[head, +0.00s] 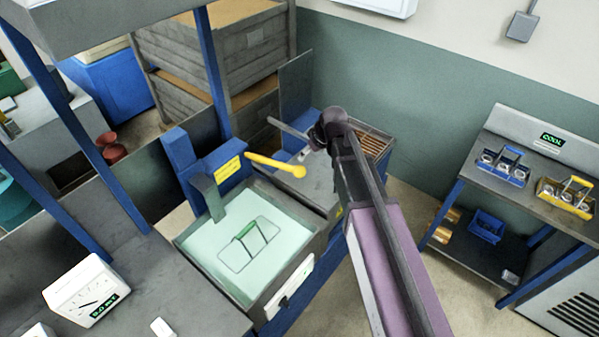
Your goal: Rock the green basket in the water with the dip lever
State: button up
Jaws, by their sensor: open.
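The green basket (236,266) lies in the pale green water of the tank (190,262); its green handle (249,230) stands up from it. The yellow dip lever (275,165) sticks out to the right from a blue housing (200,170) behind the tank, its rounded knob at the free end. My gripper (305,150) is at the far end of my arm, to the right of the lever knob and apart from it in the picture. It is open, with its fingers mostly hidden by my wrist. Nothing shows in its grasp.
A slatted top (376,146) lies behind my arm. Large wooden crates (240,45) stand at the back. At right, a bench (480,150) bears a blue basket (503,168) and a yellow basket (567,196). A dial box (85,291) stands on the left worktop. Blue posts rise left of the tank.

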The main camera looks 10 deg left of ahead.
aim_at(301, 169)
jog(key=shift+b+x, duration=3.75)
jog(key=shift+x, duration=0.4)
jog(key=shift+b+x, duration=2.5)
jog(key=shift+x, duration=0.25)
